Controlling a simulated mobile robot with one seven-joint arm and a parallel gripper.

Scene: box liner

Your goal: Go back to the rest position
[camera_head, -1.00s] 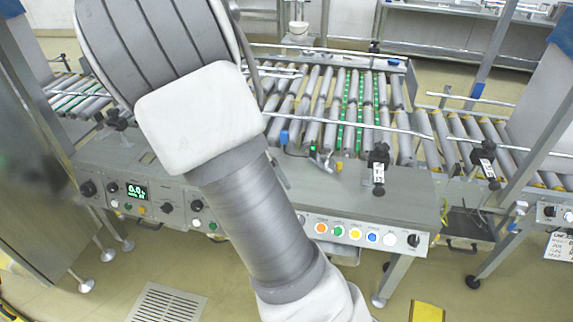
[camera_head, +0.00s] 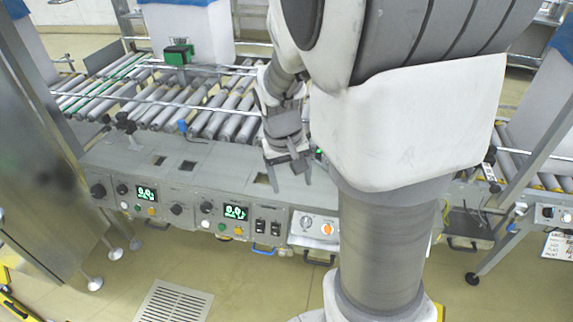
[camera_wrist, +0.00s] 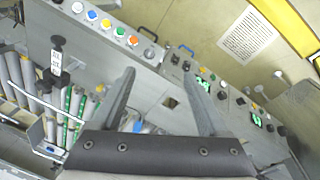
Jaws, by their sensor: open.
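My gripper (camera_head: 287,160) hangs above the front panel of the roller conveyor in the head view, left of my large arm links. In the wrist view its two fingers (camera_wrist: 163,100) stand wide apart with nothing between them. The grey panel top and a row of coloured buttons lie beyond the fingers. My arm hides the middle right of the conveyor in the head view.
The roller conveyor (camera_head: 215,118) runs across behind the control panel (camera_head: 180,208). A green device (camera_head: 178,54) sits by a white column at the back. A steel cabinet (camera_head: 35,190) stands at left. The floor in front, with a drain grate (camera_head: 173,301), is clear.

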